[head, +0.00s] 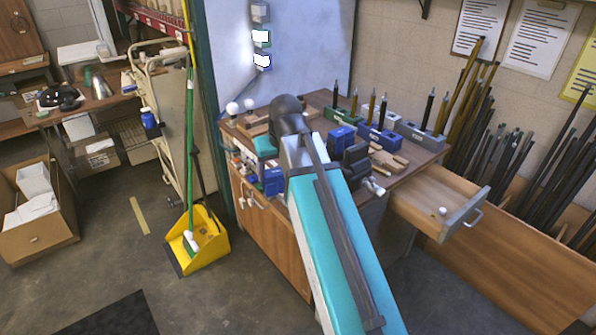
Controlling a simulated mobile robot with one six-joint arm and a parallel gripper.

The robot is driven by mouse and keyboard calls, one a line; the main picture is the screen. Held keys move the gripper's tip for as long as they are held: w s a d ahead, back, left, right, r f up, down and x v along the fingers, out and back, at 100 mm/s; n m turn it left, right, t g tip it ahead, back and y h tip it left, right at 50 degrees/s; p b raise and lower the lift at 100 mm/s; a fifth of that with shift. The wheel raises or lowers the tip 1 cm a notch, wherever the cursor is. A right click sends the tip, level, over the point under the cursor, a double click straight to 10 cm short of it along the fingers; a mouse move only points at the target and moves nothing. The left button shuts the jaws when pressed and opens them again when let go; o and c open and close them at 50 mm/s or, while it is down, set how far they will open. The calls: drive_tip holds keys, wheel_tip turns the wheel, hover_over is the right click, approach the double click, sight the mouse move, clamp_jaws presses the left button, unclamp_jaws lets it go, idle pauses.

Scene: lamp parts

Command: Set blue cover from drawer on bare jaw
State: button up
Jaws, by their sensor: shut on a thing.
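My arm reaches over the workbench (318,98) and blocks much of its middle. I cannot make out my gripper's fingers or anything held in them. The drawer (415,204) stands pulled out at the bench's right, with a small white round thing (442,211) in it. No blue cover shows in the visible part of the drawer. A blue piece (272,181) is at the bench's left front edge, beside my arm. It is too small to tell whether it is a cover or part of a vise. I cannot pick out the bare jaw.
Blue (380,139), green and grey holders with upright tools line the bench's back. A blue box (342,137) stands in front of them. Dark rods lean against the right wall. A yellow dustpan (203,245) and broom stand left of the bench. The floor on the left is partly clear.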

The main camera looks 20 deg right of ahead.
sight(267, 180)
drive_tip(key=a+f+b, duration=0.1)
drive_tip(key=f+b, duration=0.1)
drive_tip(key=w+a+f+b, duration=0.1)
drive_tip(key=a+f, duration=0.1)
drive_tip(key=shift+a+f+b, duration=0.15)
drive_tip(key=shift+f+b, duration=0.15)
drive_tip(key=shift+b, duration=0.1)
drive_tip(key=shift+s, duration=0.1)
